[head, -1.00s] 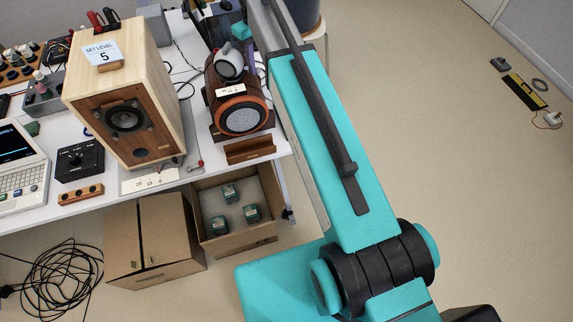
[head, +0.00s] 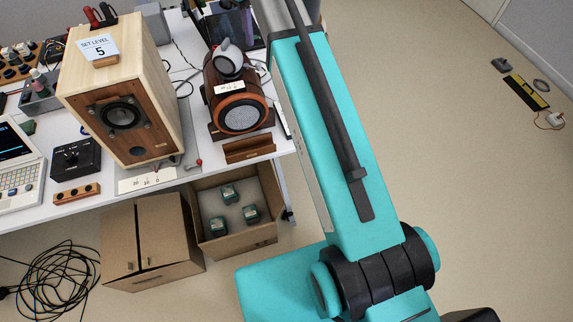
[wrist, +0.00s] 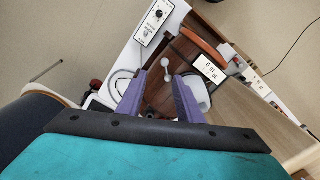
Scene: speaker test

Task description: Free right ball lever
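A red ball lever (head: 199,162) stands at the bench's front edge, right of the big box speaker, in the head view. A brown round-fronted speaker (head: 222,105) with an orange ring and a white round part (head: 228,64) on top stands to its right. In the wrist view, my gripper (wrist: 160,80) has its two purple fingers apart, with nothing seen held between them. Dark wood shows behind the gap. In the head view my gripper is hidden or out of frame.
The pale wooden box speaker (head: 123,85) carries a "SET LEVEL 5" card. A laptop (head: 18,165) and a black knob box (head: 75,158) are on the left. An open carton (head: 266,240) with several green blocks is below.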

